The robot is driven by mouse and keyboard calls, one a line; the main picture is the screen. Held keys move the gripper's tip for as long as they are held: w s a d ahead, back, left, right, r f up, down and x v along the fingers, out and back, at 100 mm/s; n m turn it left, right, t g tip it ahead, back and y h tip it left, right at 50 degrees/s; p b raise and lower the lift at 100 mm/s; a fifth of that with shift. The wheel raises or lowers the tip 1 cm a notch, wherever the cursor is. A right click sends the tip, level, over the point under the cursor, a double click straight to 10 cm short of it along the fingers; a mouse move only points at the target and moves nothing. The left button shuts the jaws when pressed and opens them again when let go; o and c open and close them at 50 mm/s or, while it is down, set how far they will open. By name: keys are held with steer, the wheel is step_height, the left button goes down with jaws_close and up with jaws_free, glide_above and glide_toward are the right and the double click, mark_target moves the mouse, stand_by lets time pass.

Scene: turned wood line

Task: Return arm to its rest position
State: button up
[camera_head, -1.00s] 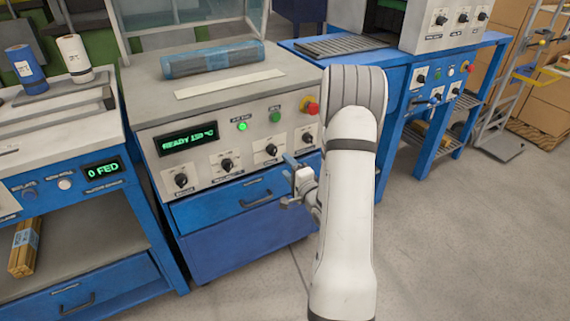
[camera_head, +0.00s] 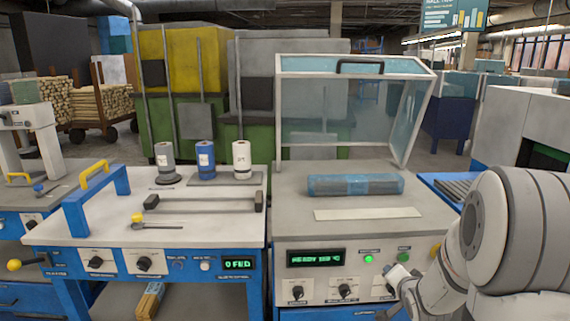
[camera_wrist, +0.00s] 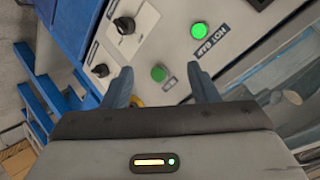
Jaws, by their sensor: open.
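My arm shows at the right of the head view, folded, with white and grey links in front of the control panel. In the wrist view my gripper (camera_wrist: 163,85) is open, its two blue-grey fingers apart with nothing between them. Past the fingers is the machine's panel (camera_wrist: 150,50) with black knobs, a lit green lamp and a green button. In the head view the gripper's fingertips are hard to make out near the bottom, by the panel.
The sealing machine (camera_head: 435,212) has a raised clear lid (camera_head: 335,115) and a blue-wrapped bundle (camera_head: 355,185) on top. Left of it stands a bench (camera_head: 110,222) with several rolls. A wood bundle (camera_head: 149,300) lies below.

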steer(key=s+a+r+n+g+p, duration=0.4)
steer(key=s+a+r+n+p, duration=0.1)
steer(key=s+r, duration=0.5)
steer(key=s+a+r+n+g+y+p, duration=0.1)
steer(key=s+a+r+n+g+p, duration=0.4)
steer(key=s, duration=1)
steer(key=a+r+p, duration=0.2)
steer(key=a+r, duration=0.2)
steer(key=r, duration=0.1)
steer(key=shift+s+a+r+y, duration=0.15)
steer(key=shift+s+r+y, duration=0.15)
steer(key=shift+r, duration=0.1)
